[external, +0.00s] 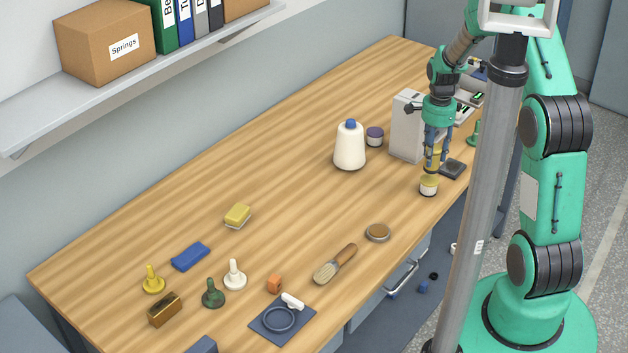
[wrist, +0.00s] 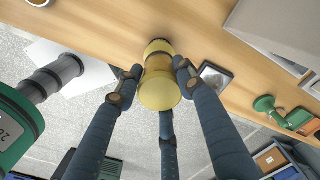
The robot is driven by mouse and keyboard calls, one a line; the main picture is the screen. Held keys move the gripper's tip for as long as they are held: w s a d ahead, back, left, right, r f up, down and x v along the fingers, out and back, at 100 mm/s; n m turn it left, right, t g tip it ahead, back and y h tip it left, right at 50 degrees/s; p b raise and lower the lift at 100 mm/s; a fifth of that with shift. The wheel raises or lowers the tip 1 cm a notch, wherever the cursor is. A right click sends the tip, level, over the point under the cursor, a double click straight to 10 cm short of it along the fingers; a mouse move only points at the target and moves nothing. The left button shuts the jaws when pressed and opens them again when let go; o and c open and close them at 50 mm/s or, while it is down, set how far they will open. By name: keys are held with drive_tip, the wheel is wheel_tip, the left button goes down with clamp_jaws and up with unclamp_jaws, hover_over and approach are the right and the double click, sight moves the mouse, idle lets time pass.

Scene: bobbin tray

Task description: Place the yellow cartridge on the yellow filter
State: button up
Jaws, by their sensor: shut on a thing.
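My gripper (external: 433,163) points down near the front edge of the bench, with its fingers closed around the yellow cartridge (wrist: 159,90). In the wrist view the cartridge sits between the fingertips of my gripper (wrist: 155,78), its round yellow end facing the camera. In the external view the cartridge (external: 433,157) is partly covered by the fingers. The yellow filter (external: 429,187), a short white cylinder with a yellow band on top, stands on the bench just under the gripper. I cannot tell whether cartridge and filter touch. In the wrist view the cartridge hides most of what lies below it.
A grey machine (external: 406,125) stands behind the gripper, and a dark flat pad (external: 453,170) lies right of the filter. A white bobbin (external: 350,148) and a purple-topped cylinder (external: 374,136) stand to the left. A brown round dish (external: 378,232) lies nearer the front.

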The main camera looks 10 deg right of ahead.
drive_tip(key=shift+f, duration=1.75)
drive_tip(key=shift+f, duration=0.15)
drive_tip(key=o, duration=1.3)
wheel_tip(320, 180, up, 12)
drive_tip(key=shift+r, duration=0.25)
